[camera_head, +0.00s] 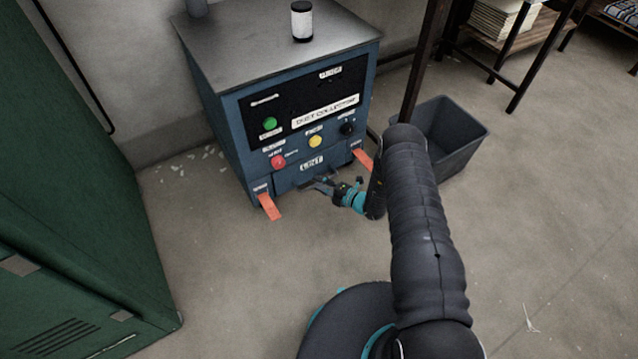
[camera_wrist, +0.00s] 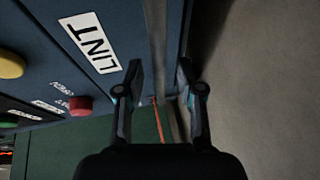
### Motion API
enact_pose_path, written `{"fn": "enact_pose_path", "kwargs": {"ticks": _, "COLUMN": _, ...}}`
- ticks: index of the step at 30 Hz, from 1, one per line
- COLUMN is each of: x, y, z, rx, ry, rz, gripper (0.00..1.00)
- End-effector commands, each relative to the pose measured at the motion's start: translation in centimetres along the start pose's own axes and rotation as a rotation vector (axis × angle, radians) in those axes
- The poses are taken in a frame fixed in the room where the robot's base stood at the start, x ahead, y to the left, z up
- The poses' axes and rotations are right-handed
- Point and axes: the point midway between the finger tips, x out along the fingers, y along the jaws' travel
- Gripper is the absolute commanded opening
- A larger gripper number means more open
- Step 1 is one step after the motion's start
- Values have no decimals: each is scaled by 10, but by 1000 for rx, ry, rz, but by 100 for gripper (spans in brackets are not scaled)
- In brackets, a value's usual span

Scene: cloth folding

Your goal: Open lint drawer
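The lint drawer (camera_head: 290,180) is the low blue front with a white LINT label on the dust collector (camera_head: 225,97); it looks flush with the cabinet. In the wrist view the drawer front (camera_wrist: 115,22) is turned on its side. A grey bar (camera_wrist: 156,25), which looks like its handle, runs beside the front. My gripper (camera_head: 322,184) is at the lower middle of the drawer. In the wrist view my gripper (camera_wrist: 160,72) has its fingers apart, one on each side of the bar, with small gaps visible. Exact contact with the bar is unclear.
Orange tabs (camera_head: 269,206) hang at both sides of the drawer. A dark bin (camera_head: 462,135) stands to the right. A green cabinet (camera_head: 70,190) is at the left. A black and white canister (camera_head: 302,22) stands on top. The floor before the drawer is mostly clear.

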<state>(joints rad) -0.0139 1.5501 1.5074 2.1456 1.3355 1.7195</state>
Motion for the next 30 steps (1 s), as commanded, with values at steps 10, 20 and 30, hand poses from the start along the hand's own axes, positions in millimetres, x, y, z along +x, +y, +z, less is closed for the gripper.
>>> {"fn": "enact_pose_path", "kwargs": {"ticks": 10, "x": 8, "y": 0, "z": 0, "rx": 1, "ry": -1, "rz": 0, "gripper": 37}}
{"fn": "enact_pose_path", "kwargs": {"ticks": 20, "x": 8, "y": 0, "z": 0, "rx": 1, "ry": 0, "rz": 0, "gripper": 0}}
{"fn": "enact_pose_path", "kwargs": {"ticks": 30, "x": 2, "y": -2, "z": -2, "rx": 2, "ry": -1, "rz": -1, "gripper": 0}}
